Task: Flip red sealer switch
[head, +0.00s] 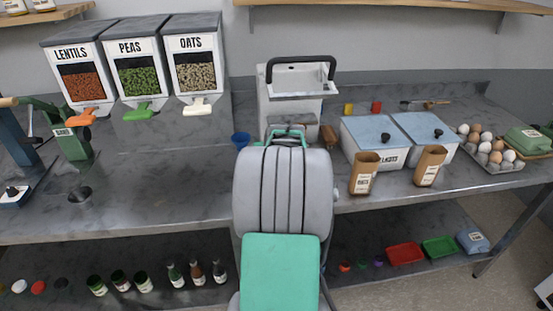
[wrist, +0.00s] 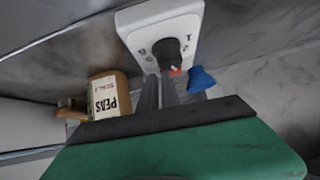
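The sealer (head: 273,105) is a white box with a black handle at the back middle of the counter. Its front panel (wrist: 143,22) shows in the wrist view with a black knob and number marks. The red switch (wrist: 175,72) is small and sits at the panel's lower edge, partly hidden by my fingers; its position cannot be read. My gripper (wrist: 165,78) has its two dark fingers close together, pointing at the panel right by the switch, with nothing seen between them. Whether they touch the switch is unclear. In the head view my arm hides the gripper's fingers and the sealer's lower front.
A kraft bag marked PEAS (wrist: 108,95) stands near my fingers, and a blue funnel-like piece (wrist: 201,78) is on their other side. Lidded bins (head: 375,140) and kraft bags (head: 364,174) stand right of the sealer. The counter (head: 165,180) at left is mostly clear.

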